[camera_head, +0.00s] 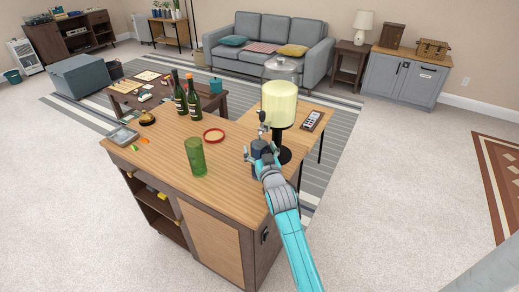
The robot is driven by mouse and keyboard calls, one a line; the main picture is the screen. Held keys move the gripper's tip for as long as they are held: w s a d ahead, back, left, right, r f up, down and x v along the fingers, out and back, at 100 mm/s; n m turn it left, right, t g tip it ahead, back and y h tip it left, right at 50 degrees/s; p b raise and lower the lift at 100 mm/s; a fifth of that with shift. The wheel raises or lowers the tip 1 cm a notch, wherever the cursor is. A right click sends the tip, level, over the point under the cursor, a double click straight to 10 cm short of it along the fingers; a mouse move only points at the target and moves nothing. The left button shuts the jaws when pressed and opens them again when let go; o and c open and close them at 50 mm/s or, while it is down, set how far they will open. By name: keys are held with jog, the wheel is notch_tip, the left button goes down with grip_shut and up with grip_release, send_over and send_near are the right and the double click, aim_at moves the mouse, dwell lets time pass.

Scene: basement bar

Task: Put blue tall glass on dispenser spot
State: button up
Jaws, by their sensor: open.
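A tall green ribbed glass (195,158) stands upright on the wooden bar counter (150,160). A drink dispenser (279,104) with pale yellow liquid and a clear domed top stands at the counter's right side, on a black stem and round black base (285,156). My gripper (257,143) is open, in front of and left of the dispenser's stem, to the right of the green glass and apart from it. My gripper and wrist hide part of the dispenser's tap and base.
A red-rimmed round dish (214,135) lies behind the green glass. Two dark bottles (187,98) stand at the counter's back edge. A grey tray (122,136) and small citrus pieces lie at the left. The counter's front middle is clear.

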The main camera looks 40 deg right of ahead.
jog(key=v, duration=1.2)
jog(key=shift+a+r, duration=0.1)
jog(key=shift+r, duration=0.05)
jog(key=s+a+f+n+y, duration=0.1)
jog(key=s+a+f+y, duration=0.1)
jog(key=s+a+f, duration=0.45)
jog(key=s+a+f+n+y, duration=0.2)
jog(key=s+a+f, duration=0.1)
jog(key=s+a, duration=0.55)
jog(key=s+a+r+n+y, duration=0.1)
jog(key=s+a, duration=0.2)
jog(key=s, duration=0.9)
jog(key=s+a+r+n+g+y, duration=0.1)
jog(key=s+a+y, duration=0.1)
jog(key=s, duration=1)
jog(key=shift+a+r+g+y, duration=0.3)
jog(key=shift+a+r, duration=0.05)
jog(key=shift+a, duration=0.35)
